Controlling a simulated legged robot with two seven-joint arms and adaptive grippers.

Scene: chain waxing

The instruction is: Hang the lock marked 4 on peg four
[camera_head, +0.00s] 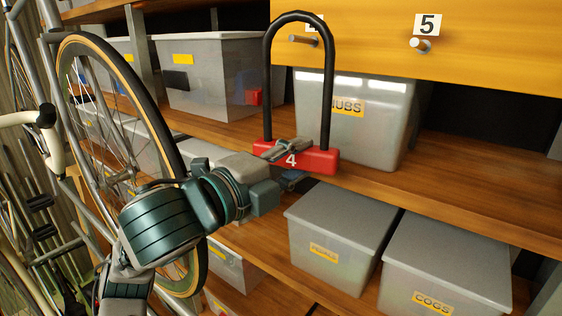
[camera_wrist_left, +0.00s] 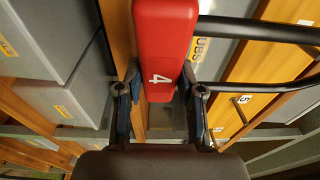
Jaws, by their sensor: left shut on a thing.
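The lock has a red body (camera_head: 318,160) with a white 4 and a tall black U-shaped shackle (camera_head: 328,90), held upright with the loop on top. My left gripper (camera_head: 288,164) is shut on the red body. In the left wrist view, the fingers (camera_wrist_left: 162,88) sit on both sides of the red body (camera_wrist_left: 165,40). A peg (camera_head: 303,40) on the yellow board shows inside the loop's outline, below its top. Its number label is mostly hidden by the shackle. I cannot tell whether the loop is around the peg or in front of it. My right gripper is not in view.
The yellow board (camera_head: 480,60) also bears a peg (camera_head: 420,44) under a label 5. Grey bins, one (camera_head: 385,135) behind the lock and one marked COGS (camera_head: 450,260), stand on wooden shelves. A bicycle wheel (camera_head: 62,50) is close to my left arm.

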